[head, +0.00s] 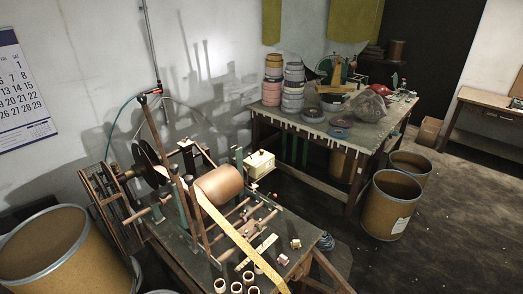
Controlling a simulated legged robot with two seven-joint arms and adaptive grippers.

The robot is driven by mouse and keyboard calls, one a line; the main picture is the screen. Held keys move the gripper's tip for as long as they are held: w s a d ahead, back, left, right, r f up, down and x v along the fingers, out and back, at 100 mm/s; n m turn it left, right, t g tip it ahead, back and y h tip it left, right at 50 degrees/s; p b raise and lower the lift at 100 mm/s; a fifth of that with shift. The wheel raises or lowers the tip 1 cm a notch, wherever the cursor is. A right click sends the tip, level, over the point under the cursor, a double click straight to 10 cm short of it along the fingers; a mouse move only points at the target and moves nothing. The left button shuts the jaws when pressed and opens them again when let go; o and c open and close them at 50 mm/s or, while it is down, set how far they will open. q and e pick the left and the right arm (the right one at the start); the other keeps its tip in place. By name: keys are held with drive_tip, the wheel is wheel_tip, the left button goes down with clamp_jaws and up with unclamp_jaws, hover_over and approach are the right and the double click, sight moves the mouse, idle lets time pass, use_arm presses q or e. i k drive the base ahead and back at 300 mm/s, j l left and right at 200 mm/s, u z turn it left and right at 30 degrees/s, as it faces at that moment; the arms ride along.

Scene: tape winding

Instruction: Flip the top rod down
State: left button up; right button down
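The tape winding machine stands on a low dark table (186,254) at lower left. It carries a large brown roller (219,184) and a dark disc (150,163). A yellow strip (241,242) runs from beside the roller down toward the front edge. Slim brown rods (156,130) rise steeply above the machine, left of the roller, leaning rather than lying flat. I cannot tell for sure which one is the top rod. Neither of my grippers is in view.
Brown drums stand at lower left (38,245) and at right (391,205). A work table (352,137) with stacked tape rolls (293,88) stands behind. Small white rings (237,287) sit at the machine table's front. The floor (450,235) at right is largely clear.

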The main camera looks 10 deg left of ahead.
sight(142, 98)
drive_tip(key=u, duration=1.25)
